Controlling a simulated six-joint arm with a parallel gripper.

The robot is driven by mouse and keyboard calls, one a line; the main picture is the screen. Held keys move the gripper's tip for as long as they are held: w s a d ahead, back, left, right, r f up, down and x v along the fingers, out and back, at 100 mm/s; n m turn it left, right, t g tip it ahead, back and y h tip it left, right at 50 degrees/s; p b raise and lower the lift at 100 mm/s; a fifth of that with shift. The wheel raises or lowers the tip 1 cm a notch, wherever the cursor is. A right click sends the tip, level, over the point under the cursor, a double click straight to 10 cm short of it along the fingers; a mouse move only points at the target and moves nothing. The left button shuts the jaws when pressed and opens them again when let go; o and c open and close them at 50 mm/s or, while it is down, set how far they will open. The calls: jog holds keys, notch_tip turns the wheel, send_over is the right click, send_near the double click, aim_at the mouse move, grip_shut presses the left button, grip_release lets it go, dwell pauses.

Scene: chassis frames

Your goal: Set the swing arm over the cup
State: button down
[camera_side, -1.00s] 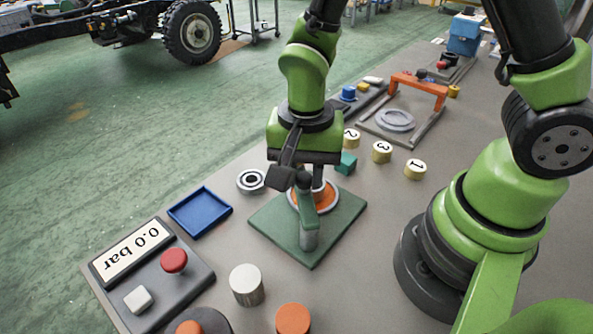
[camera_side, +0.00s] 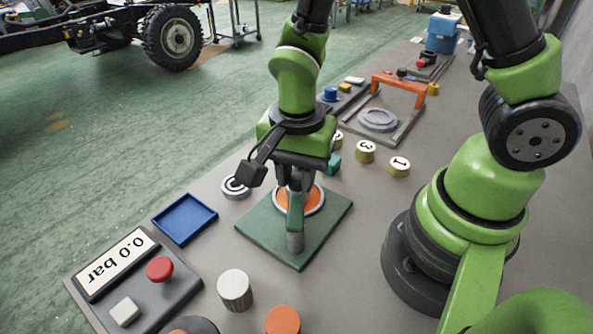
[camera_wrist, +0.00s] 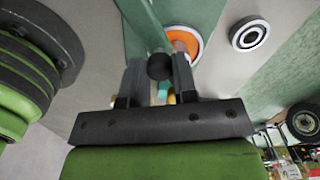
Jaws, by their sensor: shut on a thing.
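The swing arm (camera_side: 295,212) is a green bar on a grey upright post (camera_side: 296,242) at the front of a green plate (camera_side: 264,226). The cup (camera_side: 314,198) is an orange disc in a pale ring on that plate, partly hidden behind the arm and my gripper. My gripper (camera_side: 297,184) is shut on the swing arm's dark knob (camera_wrist: 160,67), with a finger on each side of it in the wrist view. There the cup (camera_wrist: 183,40) shows just beyond the fingers, to the right of the swing arm (camera_wrist: 144,22).
A black-and-white ring (camera_side: 235,187) and a blue tray (camera_side: 185,219) lie left of the plate. A teal block (camera_side: 334,164) and numbered yellow cylinders (camera_side: 365,152) stand behind it. A ribbed grey knob (camera_side: 234,290) and an orange cylinder (camera_side: 282,321) stand in front.

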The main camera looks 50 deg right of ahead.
jog(key=c, duration=0.9)
grip_release()
jog(key=shift+r, duration=0.1)
notch_tip(320, 180, up, 10)
notch_tip(320, 180, up, 6)
jog(key=n+t+y, duration=0.1)
jog(key=n+t, duration=0.2)
jog(key=n, duration=0.1)
send_over(297, 177)
jog(key=s+d, duration=0.2)
jog(key=s, duration=0.1)
jog(key=s+d+r+n+t+y, duration=0.1)
jog(key=s+d+r+n+t, duration=0.1)
jog(key=s+r+n+t, duration=0.2)
jog(key=shift+s+r+n, duration=0.15)
jog(key=shift+s+n, duration=0.55)
jog(key=shift+n, duration=0.5)
